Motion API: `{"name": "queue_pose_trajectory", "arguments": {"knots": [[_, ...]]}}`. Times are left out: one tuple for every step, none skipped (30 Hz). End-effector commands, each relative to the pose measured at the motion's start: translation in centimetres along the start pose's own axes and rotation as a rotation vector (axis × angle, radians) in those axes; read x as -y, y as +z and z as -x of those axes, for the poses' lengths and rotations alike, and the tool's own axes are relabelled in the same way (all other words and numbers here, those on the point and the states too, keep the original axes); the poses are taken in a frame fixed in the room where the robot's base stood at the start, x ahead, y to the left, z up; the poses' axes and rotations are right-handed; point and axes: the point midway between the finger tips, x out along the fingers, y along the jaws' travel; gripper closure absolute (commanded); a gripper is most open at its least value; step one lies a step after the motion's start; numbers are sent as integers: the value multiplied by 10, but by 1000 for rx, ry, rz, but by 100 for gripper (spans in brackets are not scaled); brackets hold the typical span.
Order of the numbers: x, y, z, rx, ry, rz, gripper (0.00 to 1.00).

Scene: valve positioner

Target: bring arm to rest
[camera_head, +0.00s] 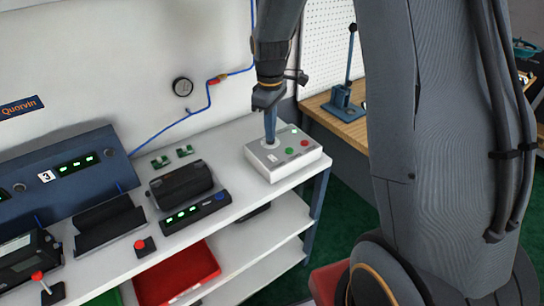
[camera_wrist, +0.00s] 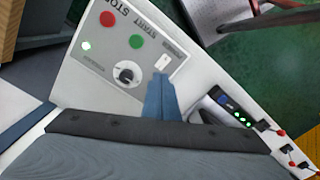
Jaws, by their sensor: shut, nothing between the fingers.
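My arm reaches down from the top in the head view. My gripper (camera_head: 270,143) points down over the left part of a light grey control box (camera_head: 268,169) at the right end of the bench. Its blue fingers are shut together with nothing between them. In the wrist view my gripper (camera_wrist: 161,78) shows at the panel edge, beside a small white switch (camera_wrist: 163,64). The panel also has a black knob (camera_wrist: 127,74), a green button (camera_wrist: 137,41), a red button (camera_wrist: 107,18) and a lit white lamp (camera_wrist: 86,45). I cannot tell whether the fingertips touch the box.
On the white bench stand a black device (camera_head: 181,184), a strip with green lights (camera_head: 194,212) and a blue unit (camera_head: 65,166). A red tray (camera_head: 178,275) is on the shelf below. A blue lever press (camera_head: 344,104) stands on a wooden table behind.

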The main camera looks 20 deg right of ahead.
Motion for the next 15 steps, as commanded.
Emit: {"name": "queue_pose_trajectory", "arguments": {"knots": [[0, 0, 0, 0, 0, 0, 100], [0, 0, -1, 0, 0, 0, 100], [0, 0, -1, 0, 0, 0, 100], [0, 0, -1, 0, 0, 0, 100], [0, 0, -1, 0, 0, 0, 100], [0, 0, -1, 0, 0, 0, 100], [0, 0, -1, 0, 0, 0, 100], [0, 0, -1, 0, 0, 0, 100], [0, 0, -1, 0, 0, 0, 100], [0, 0, -1, 0, 0, -1, 100], [1, 1, -1, -1, 1, -6, 100], [2, 2, -1, -2, 2, -17, 100], [5, 4, -1, -4, 5, -34, 100], [8, 7, -1, -7, 7, -55, 100], [13, 12, -2, -12, 12, -93, 100]]}}
